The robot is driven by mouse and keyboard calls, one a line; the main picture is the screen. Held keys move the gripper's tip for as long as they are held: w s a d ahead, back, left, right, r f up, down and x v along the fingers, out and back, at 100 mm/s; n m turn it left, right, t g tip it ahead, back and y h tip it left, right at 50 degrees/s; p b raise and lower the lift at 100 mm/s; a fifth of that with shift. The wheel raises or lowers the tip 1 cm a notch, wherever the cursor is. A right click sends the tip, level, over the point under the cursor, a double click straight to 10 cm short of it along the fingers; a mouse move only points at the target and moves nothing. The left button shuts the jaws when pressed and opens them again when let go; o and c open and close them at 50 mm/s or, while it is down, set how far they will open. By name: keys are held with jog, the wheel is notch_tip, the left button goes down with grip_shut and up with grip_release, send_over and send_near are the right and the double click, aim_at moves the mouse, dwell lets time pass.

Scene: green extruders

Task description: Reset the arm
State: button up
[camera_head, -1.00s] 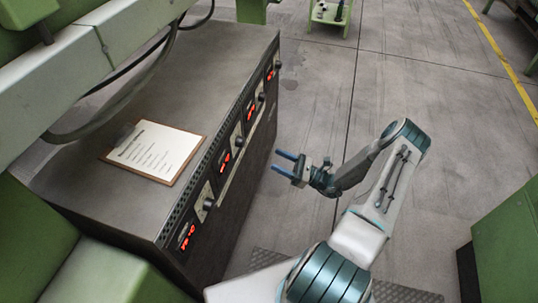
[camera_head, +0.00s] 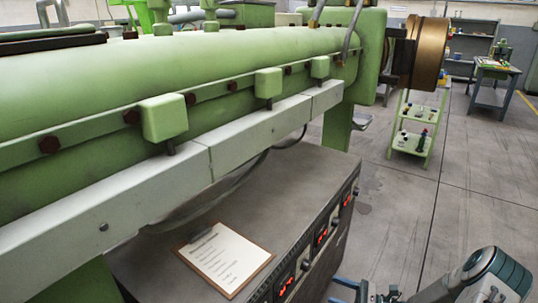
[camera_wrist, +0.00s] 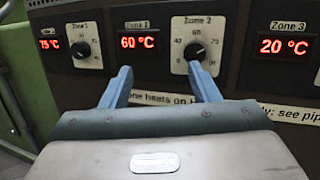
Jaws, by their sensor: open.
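My gripper (camera_wrist: 160,80) shows in the wrist view with its two blue fingers spread apart and nothing between them. The fingers point at the control panel (camera_wrist: 155,75), whose displays read 75 °C, 60 °C and 20 °C beside black knobs. The left fingertip overlaps the area under the 60 °C display, and the right one overlaps the Zone 2 knob plate. Whether they touch the panel cannot be told. In the head view my gripper (camera_head: 346,288) is at the bottom edge, partly cut off, right of the dark cabinet (camera_head: 310,185). Part of my arm shows at the bottom right.
A clipboard with a written sheet (camera_head: 225,258) lies on the cabinet top. The large green extruder (camera_head: 180,75) spans the left and top. A green trolley (camera_head: 418,125) and a workbench (camera_head: 495,75) stand farther back. Grey floor (camera_head: 440,205) right of the cabinet is open.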

jog(key=s+a+r+n+g+h+p, duration=0.2)
jog(key=s+a+r+n+g+h, duration=0.15)
jog(key=r, duration=0.25)
jog(key=s+a+r+n+g+h+p, duration=0.2)
jog(key=r+n+g+h, duration=0.15)
jog(key=r, duration=0.35)
jog(key=s+a+r+n+g+h+p, duration=0.2)
jog(key=s+r+n+g, duration=0.15)
jog(key=r+n, duration=0.2)
jog(key=s+r+n+t+h+p, duration=0.3)
jog(key=s+r+n+h, duration=0.1)
jog(key=r, duration=0.6)
jog(key=s+r+n+t+h+p, duration=0.3)
jog(key=s+r+h, duration=0.3)
jog(key=r, duration=0.4)
jog(key=shift+s+d+r+n+p, duration=0.2)
jog(key=shift+n+p, duration=0.3)
jog(key=shift+n, duration=0.25)
